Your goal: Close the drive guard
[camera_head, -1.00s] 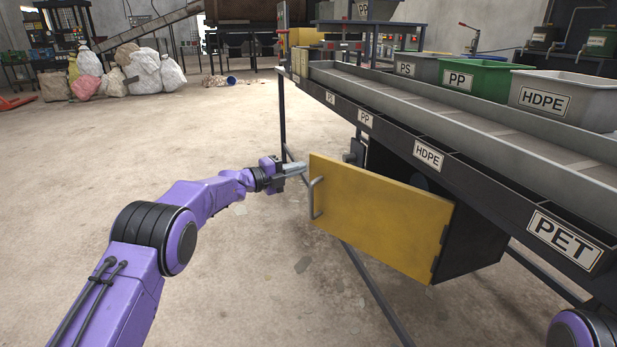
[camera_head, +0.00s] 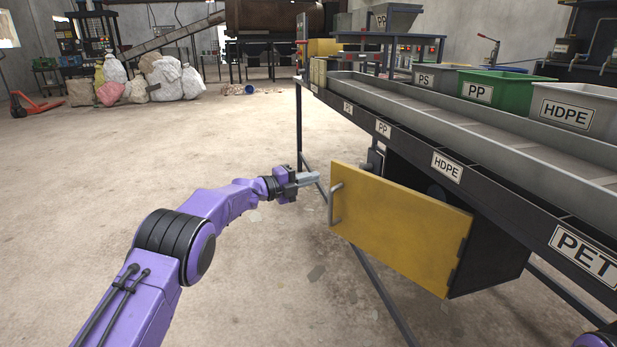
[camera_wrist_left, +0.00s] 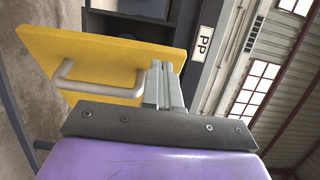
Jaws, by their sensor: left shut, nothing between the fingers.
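The drive guard (camera_head: 400,230) is a yellow panel that stands swung open from a dark box (camera_head: 495,262) under the sorting conveyor. Its hinges are at its right edge and a grey bar handle (camera_head: 334,204) is near its left edge. My left gripper (camera_head: 318,177) is shut and empty, just left of the guard's upper left corner in the head view. In the left wrist view the shut fingers (camera_wrist_left: 163,75) show in front of the yellow panel (camera_wrist_left: 105,55), to the right of the handle (camera_wrist_left: 95,80). I see no clear contact. My right gripper is not in view.
The conveyor frame (camera_head: 400,145) with its labelled edge runs above the guard. A slanted dark leg (camera_head: 385,295) passes below it. Labelled bins (camera_head: 505,92) stand behind the belt. The concrete floor on the left is clear; sacks (camera_head: 165,78) lie far back.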

